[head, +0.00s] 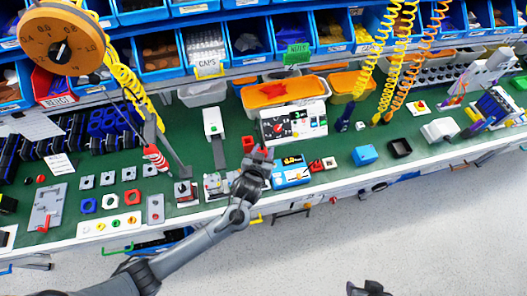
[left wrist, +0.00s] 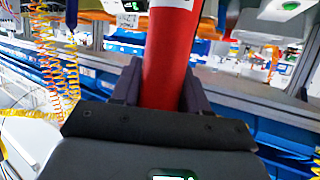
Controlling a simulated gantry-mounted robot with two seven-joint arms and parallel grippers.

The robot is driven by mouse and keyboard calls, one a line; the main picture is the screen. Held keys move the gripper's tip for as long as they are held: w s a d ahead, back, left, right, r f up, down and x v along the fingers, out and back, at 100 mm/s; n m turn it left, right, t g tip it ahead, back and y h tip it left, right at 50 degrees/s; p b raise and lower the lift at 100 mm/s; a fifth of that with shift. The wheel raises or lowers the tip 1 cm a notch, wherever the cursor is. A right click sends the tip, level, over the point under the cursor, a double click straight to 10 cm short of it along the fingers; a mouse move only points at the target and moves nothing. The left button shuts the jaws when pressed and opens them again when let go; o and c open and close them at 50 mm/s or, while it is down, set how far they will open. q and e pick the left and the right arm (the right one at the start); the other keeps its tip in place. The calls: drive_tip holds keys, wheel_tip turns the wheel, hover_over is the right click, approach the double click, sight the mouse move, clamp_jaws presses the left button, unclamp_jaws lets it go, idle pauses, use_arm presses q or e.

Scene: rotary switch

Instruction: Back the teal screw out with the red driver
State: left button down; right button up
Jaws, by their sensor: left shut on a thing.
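My left gripper (head: 262,158) reaches over the green bench near its middle, in front of the white panel with dials. In the left wrist view, its two dark fingers are shut on the red driver (left wrist: 170,62), a thick red cylinder with a white part at its far end. In the head view the driver is small and mostly hidden by the gripper. I cannot make out the teal screw in either view. My right gripper (head: 370,288) shows only as a dark shape at the bottom edge, too cut off to read its jaws.
The white panel (head: 293,122) and a blue meter (head: 291,172) stand close to my left gripper. A red-and-white striped tool (head: 156,158) hangs at the left. Blue bins line the back, and yellow coiled cords (head: 385,50) hang at the right. Small parts crowd the left bench.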

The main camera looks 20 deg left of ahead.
use_arm(q)
drive_tip(key=shift+f+b, duration=0.4)
drive_tip(key=shift+f, duration=0.25)
idle(0.3)
idle(0.7)
drive_tip(key=shift+p, duration=0.4)
idle(0.4)
drive_tip(key=shift+r, duration=0.1)
idle(0.7)
drive_tip(key=shift+r+p, duration=0.15)
drive_tip(key=shift+p, duration=0.15)
drive_tip(key=shift+r+p, duration=2.2)
drive_tip(key=shift+r, duration=0.1)
